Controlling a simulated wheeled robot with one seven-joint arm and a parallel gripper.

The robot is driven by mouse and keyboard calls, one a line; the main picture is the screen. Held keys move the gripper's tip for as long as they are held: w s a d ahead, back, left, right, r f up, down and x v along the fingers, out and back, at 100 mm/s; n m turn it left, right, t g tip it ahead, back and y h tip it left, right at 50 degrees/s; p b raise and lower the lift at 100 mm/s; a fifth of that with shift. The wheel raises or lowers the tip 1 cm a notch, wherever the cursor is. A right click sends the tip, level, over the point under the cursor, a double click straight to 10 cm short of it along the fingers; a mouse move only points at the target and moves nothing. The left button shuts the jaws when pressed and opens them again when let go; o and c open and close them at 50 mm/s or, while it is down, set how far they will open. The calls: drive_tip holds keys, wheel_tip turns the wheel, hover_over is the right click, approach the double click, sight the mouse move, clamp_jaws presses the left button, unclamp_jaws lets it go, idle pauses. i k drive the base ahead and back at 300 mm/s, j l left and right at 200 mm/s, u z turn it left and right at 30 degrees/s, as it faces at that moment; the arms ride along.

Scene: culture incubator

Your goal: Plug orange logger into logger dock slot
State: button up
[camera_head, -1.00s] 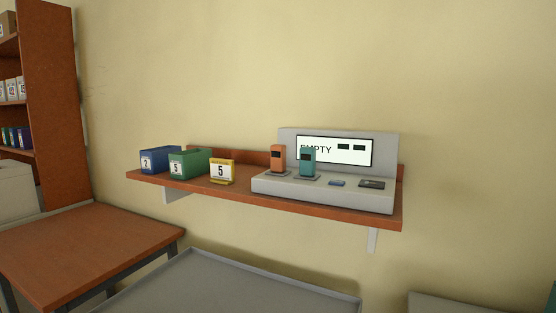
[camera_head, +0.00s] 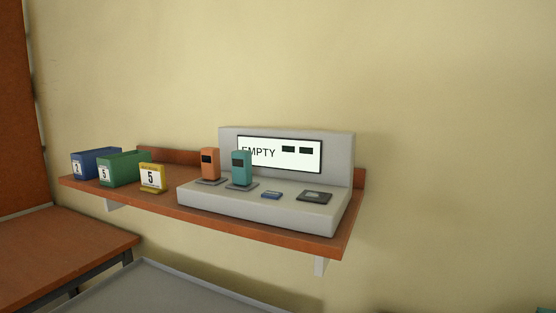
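An orange logger (camera_head: 209,163) with a dark display stands upright on the left end of the grey logger dock (camera_head: 300,219). A teal logger (camera_head: 241,167) stands upright just to its right, on the same dock. Each has a dark base plate under it. To the right on the dock top are a small blue-edged slot plate (camera_head: 271,195) and a larger dark plate (camera_head: 314,196). My gripper is not in view.
The dock stands on a brown wall shelf (camera_head: 160,200). Below are a brown table (camera_head: 55,250) and a grey surface (camera_head: 160,290).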

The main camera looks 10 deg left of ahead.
sight(210, 156)
drive_tip(key=j+z, duration=0.45)
drive_tip(key=j, duration=0.45)
drive_tip(key=j+z, duration=0.5)
drive_tip(key=j, duration=0.45)
drive_tip(key=k+j, duration=0.1)
drive_tip(key=j, duration=0.9)
drive_tip(key=k+j+z, duration=0.1)
drive_tip(key=j, duration=0.4)
drive_tip(key=k+j, duration=0.15)
drive_tip(key=j, duration=0.35)
drive_tip(key=k+j, duration=0.1)
drive_tip(key=j, duration=0.4)
drive_tip(key=k+j+z, duration=0.1)
drive_tip(key=j, duration=0.4)
